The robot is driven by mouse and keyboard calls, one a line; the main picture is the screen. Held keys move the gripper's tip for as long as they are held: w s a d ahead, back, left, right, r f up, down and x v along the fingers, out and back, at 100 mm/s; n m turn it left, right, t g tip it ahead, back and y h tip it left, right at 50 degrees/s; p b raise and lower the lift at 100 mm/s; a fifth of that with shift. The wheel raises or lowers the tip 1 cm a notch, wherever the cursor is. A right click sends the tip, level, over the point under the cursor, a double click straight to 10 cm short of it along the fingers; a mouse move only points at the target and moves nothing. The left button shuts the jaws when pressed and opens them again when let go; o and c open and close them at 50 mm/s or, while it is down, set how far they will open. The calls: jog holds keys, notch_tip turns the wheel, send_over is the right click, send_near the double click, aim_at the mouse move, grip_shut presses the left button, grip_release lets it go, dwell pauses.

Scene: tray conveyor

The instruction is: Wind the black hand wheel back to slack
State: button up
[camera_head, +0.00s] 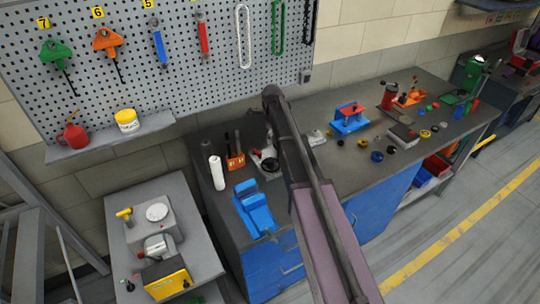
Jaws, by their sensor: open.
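A small black round part that looks like the hand wheel (270,164) sits on a pale grey device on the workbench, just left of my arm. Its spokes and turn position are too small to make out. My gripper (264,143) is a dark shape at the end of my arm, just above and behind this wheel in the picture. It looks open and empty, though its fingers are hard to make out. I cannot tell whether it touches the wheel. My arm hides the bench right of the device.
A blue vise (254,208), a white roll (216,173) and an orange tool holder (236,162) stand close by on the bench (335,180). A red-and-blue device (349,119) and several small parts lie to the right. A pegboard (180,75) rises behind.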

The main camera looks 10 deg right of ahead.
aim_at(271, 160)
jog(key=shift+w+r, duration=0.1)
jog(key=shift+w, duration=0.1)
dwell(0.4)
notch_tip(271, 160, down, 14)
jog(key=b, duration=1.3)
jog(key=shift+s+r+b, duration=0.1)
jog(key=shift+s+b, duration=0.05)
jog(key=shift+b, duration=0.25)
jog(key=c, duration=1.1)
jog(key=shift+c, duration=0.2)
